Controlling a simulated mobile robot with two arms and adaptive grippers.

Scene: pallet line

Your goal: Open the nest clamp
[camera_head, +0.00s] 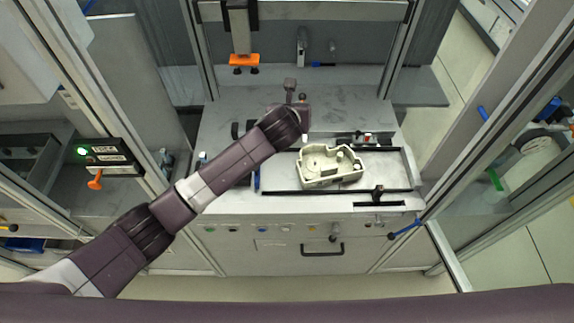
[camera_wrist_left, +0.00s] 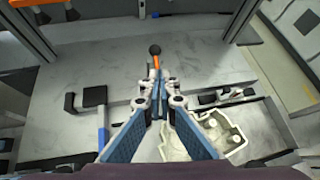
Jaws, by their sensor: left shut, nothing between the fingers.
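My left gripper (camera_wrist_left: 158,84) is shut with nothing between its fingers. In the wrist view its tips point at an orange lever with a black ball knob (camera_wrist_left: 155,50), which looks like the clamp's handle. The knob is just beyond the tips; whether they touch the lever I cannot tell. My right gripper is not in view.
Black rails (camera_head: 310,192) border the nest. A black bracket (camera_wrist_left: 95,96) and a blue-handled item (camera_wrist_left: 102,130) are left of my gripper. An orange-ended device (camera_head: 244,60) hangs at the back. Frame posts flank the table; its back surface is mostly clear.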

